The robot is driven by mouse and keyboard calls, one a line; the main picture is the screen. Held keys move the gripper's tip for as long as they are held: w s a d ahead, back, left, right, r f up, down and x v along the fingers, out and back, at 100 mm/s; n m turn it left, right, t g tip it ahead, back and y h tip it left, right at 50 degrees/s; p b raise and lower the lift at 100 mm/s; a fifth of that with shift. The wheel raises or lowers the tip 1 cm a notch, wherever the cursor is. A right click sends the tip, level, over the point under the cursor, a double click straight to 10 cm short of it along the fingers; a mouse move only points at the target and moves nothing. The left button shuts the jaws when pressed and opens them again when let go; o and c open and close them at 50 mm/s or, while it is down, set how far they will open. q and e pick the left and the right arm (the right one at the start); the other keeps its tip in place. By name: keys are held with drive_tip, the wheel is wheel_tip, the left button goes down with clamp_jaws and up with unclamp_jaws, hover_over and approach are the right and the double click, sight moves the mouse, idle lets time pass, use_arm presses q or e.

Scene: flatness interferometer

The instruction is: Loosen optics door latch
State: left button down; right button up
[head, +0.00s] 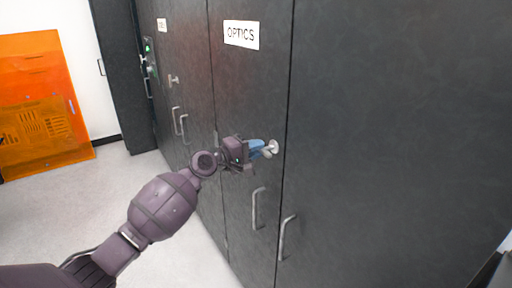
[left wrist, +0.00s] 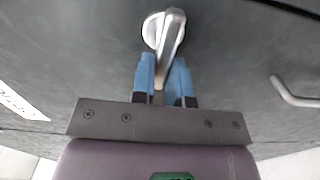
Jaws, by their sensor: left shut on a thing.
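The optics door (head: 247,82) is a dark grey cabinet door with a white OPTICS label (head: 241,34). Its latch (head: 273,146) is a silver knob with a lever, near the door's right edge. My left gripper (head: 262,150) is at the latch, its blue fingers on the lever. In the left wrist view the latch (left wrist: 165,32) shows its round base and its lever reaching down between the blue fingertips of the gripper (left wrist: 166,80). The gripper is shut on the lever. The fingers hide the lever's end. My right gripper is not in view.
Below the latch are two bar handles, one on the optics door (head: 257,208) and one on the door to its right (head: 285,237). Farther left are more cabinet doors with another latch (head: 174,79). An orange panel (head: 45,105) stands by the white wall. The floor at left is clear.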

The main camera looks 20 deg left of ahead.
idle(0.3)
use_arm(q)
drive_tip(key=c, duration=1.1)
unclamp_jaws()
drive_tip(key=shift+c, duration=0.2)
drive_tip(key=b+v, duration=0.1)
drive_tip(key=v, duration=0.9)
drive_tip(key=shift+s+a+b, duration=0.3)
